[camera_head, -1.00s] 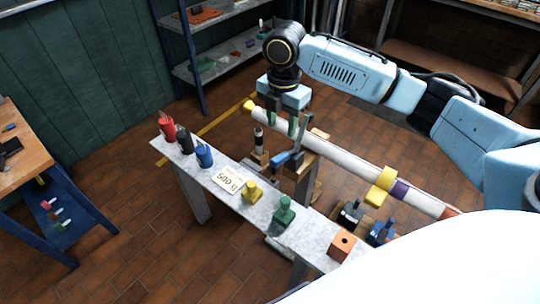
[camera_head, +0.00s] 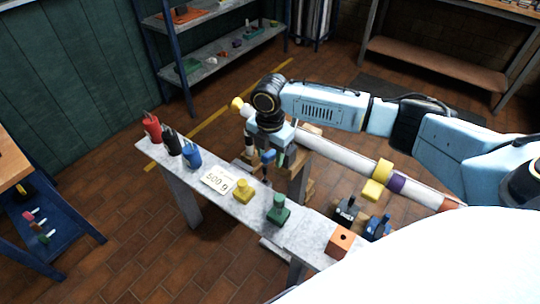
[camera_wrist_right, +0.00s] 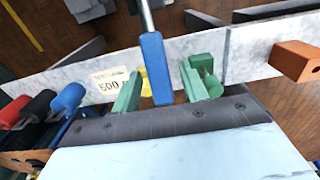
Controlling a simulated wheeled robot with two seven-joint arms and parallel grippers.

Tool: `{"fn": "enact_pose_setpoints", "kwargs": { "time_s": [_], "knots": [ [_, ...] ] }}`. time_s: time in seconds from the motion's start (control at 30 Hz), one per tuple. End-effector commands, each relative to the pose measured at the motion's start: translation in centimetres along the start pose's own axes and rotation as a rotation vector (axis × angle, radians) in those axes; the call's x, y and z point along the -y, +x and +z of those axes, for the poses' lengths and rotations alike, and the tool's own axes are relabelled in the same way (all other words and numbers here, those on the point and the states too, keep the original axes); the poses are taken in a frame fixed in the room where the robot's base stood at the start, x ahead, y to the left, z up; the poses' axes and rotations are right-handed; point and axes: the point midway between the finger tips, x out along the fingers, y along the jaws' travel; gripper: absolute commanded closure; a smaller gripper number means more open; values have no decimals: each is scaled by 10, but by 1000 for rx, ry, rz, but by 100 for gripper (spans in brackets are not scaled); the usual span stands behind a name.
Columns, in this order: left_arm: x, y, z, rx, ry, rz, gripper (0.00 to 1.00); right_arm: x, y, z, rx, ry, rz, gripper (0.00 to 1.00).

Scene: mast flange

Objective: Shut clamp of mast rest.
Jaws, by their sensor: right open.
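The white mast (camera_head: 335,152) lies slanted, with a yellow tip, a yellow collar and a purple band. It passes over a wooden mast rest (camera_head: 299,180), partly hidden by my right arm. The clamp's blue lever handle (camera_head: 269,157) shows below my right gripper (camera_head: 276,158). In the right wrist view, the blue handle (camera_wrist_right: 156,68) on its grey rod stands between the green finger pads of my right gripper (camera_wrist_right: 161,88). The fingers are open, with a gap on each side of the handle. The clamp's jaw is hidden. My left gripper is not in view.
A narrow grey bench (camera_head: 230,204) runs in front, bearing red, black and blue holders, a "500 g" card, yellow (camera_head: 243,190) and green (camera_head: 278,209) knobbed pieces, and an orange block (camera_head: 340,242). Black and blue pieces (camera_head: 377,227) stand beyond it.

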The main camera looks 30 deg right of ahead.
Motion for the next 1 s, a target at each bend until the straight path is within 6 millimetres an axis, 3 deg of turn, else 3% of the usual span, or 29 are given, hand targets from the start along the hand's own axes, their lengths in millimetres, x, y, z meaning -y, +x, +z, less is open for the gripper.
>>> {"fn": "enact_pose_setpoints", "kwargs": {
  "time_s": [0.3, 0.67, 1.0],
  "knots": [
    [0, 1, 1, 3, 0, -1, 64, 0, 3, 0, 0, 0, 0, 56],
    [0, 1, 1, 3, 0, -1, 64, 0, 3, 0, 0, 0, 0, 100],
    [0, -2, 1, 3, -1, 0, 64, 1, 1, 1, -14, 2, -1, 100]
  ]
}}
